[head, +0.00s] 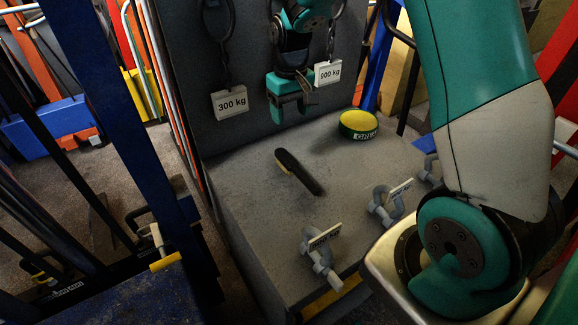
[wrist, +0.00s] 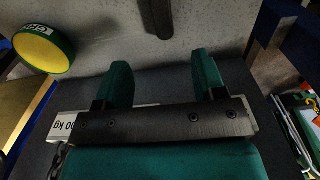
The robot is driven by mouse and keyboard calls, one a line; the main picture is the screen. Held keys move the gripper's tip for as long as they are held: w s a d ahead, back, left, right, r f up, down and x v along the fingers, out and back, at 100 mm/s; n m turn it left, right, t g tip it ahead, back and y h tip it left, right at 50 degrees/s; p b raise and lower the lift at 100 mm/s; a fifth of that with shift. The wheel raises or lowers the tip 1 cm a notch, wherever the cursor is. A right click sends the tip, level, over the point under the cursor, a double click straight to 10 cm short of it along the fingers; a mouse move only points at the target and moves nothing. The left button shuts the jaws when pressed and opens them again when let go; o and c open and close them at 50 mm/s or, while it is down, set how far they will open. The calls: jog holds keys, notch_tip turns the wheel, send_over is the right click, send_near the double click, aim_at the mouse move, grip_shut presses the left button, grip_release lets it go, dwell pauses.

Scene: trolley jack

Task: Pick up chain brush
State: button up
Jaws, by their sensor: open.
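The chain brush (head: 298,172) is a dark, narrow bar with a pale yellowish edge near its upper end. It lies slantwise on the grey worktop (head: 240,190). In the wrist view, what looks like the same brush (wrist: 157,18) shows as a dark bar at the top edge, partly cut off, beyond the gap between my fingers. My teal gripper (head: 290,108) is open and empty, in front of the upright grey panel and behind the brush in the head view. Its two fingers also show in the wrist view (wrist: 163,72), apart from the brush.
A round yellow-and-green tin (head: 358,124) stands at the worktop's back right. Grey clamps (head: 321,258) line its front right side. Tags reading 300 kg (head: 230,102) and 900 kg (head: 328,73) hang by the panel. A blue post (head: 135,140) rises at left. The worktop around the brush is clear.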

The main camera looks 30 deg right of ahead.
jog(key=p, duration=0.3)
send_near(290, 161)
notch_tip(290, 161, down, 5)
jog(key=shift+f, duration=0.2)
jog(key=shift+f+p, duration=0.85)
jog(key=shift+f, duration=1.8)
jog(key=shift+c, duration=0.5)
grip_shut()
notch_tip(290, 161, up, 20)
jog(key=b, duration=0.3)
jog(key=shift+b, duration=0.4)
